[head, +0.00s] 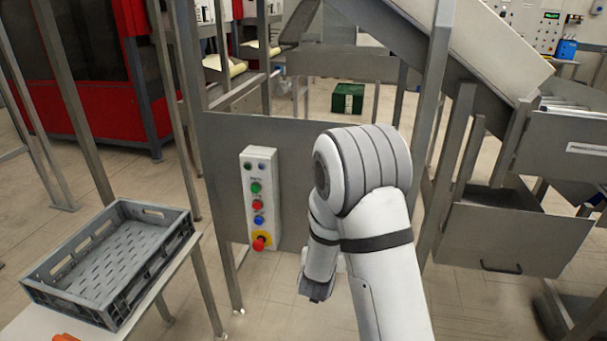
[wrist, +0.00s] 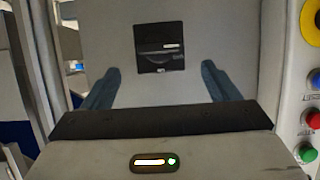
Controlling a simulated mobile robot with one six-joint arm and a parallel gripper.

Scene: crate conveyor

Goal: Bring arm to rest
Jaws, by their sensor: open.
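My white arm rises from the lower right of the head view, bends at a large rounded joint and hangs down. My gripper (head: 316,290) is at its low end, in front of the grey panel and above the floor; its fingers are hard to make out there. In the wrist view my gripper (wrist: 160,76) shows two dark fingers spread wide apart, with nothing between them. Behind the fingers is a pale surface with a dark square plate.
A control box (head: 260,198) with coloured buttons is on the grey panel (head: 300,150), left of my arm; its buttons also show at the wrist view's right edge. A grey crate (head: 70,298) stands on a table at left. A metal chute (head: 515,235) stands at right.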

